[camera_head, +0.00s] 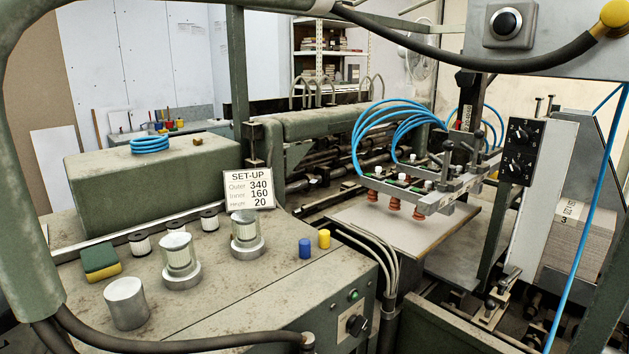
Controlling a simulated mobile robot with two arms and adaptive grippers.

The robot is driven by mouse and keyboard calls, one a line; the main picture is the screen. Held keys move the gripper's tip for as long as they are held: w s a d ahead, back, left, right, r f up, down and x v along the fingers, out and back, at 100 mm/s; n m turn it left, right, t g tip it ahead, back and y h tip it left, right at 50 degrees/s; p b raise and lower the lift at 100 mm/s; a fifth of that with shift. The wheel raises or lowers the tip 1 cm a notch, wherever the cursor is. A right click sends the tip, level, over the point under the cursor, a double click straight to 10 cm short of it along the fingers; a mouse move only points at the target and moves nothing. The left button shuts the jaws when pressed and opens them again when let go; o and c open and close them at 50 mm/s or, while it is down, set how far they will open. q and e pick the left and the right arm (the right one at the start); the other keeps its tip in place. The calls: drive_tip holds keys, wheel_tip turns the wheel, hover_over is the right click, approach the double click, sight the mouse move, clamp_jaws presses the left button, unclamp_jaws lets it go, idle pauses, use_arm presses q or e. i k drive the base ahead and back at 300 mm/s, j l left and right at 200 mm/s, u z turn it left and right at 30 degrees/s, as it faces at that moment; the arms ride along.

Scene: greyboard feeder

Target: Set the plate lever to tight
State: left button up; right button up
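I cannot make out a lever clearly marked as the plate lever. A small metal clamp with a handle (503,288) sits low at the right, beside the feeder bed; its setting cannot be read. A flat grey plate or board (395,228) lies under the suction head (405,188), which has copper-coloured cups and blue hoses. A black rotary knob (357,325) is on the front of the near cabinet, below a green button (354,295). Neither of my grippers is in view.
The near cabinet top (225,290) holds metal cylinders (126,303), a sponge (101,262), a blue peg (305,249), a yellow peg (324,239) and a SET-UP card (249,190). Grey hoses (375,250) run down its right edge. A board stack (580,235) stands at right.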

sight(502, 285)
drive_tip(key=l+z, duration=0.2)
drive_tip(key=z, duration=0.95)
